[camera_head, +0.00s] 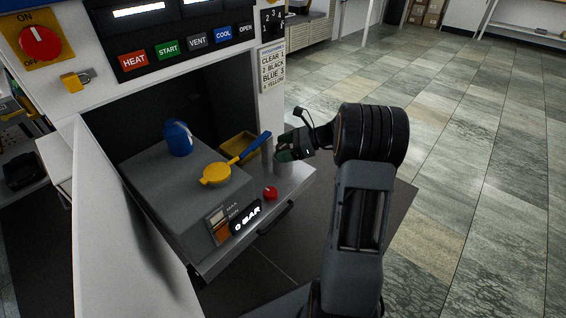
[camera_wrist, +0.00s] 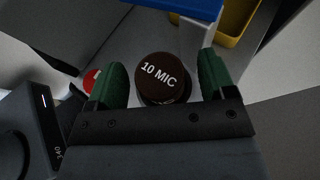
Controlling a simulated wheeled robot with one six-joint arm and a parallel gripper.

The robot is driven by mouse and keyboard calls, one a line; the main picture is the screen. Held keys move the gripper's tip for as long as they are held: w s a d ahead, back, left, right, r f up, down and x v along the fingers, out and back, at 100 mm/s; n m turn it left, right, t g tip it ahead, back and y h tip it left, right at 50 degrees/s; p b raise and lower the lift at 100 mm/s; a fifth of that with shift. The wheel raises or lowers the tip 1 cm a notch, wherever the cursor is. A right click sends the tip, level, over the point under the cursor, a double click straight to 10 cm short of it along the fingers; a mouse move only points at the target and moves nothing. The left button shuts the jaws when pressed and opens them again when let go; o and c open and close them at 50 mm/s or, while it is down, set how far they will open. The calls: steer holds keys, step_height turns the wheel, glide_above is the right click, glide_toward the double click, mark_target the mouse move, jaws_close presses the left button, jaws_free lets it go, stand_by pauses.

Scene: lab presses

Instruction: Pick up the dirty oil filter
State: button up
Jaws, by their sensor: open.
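A dark brown round filter marked "10 MIC" (camera_wrist: 163,80) shows in the wrist view, seen from its top end. It sits between the two green fingertips of my gripper (camera_wrist: 160,66), with a gap visible on both sides. In the head view my gripper (camera_head: 286,150) is at the right end of the press's shelf, over a light grey cylindrical holder (camera_head: 284,165). My gripper is open. The filter itself cannot be made out in the head view, where the fingers and holder cover that spot.
A red knob (camera_head: 270,193) stands in front. A blue container (camera_head: 179,138) sits on the grey block. Floor to the right is clear.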

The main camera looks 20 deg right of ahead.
steer(key=shift+w+a, duration=0.15)
steer(key=shift+a, duration=0.1)
steer(key=c, duration=1)
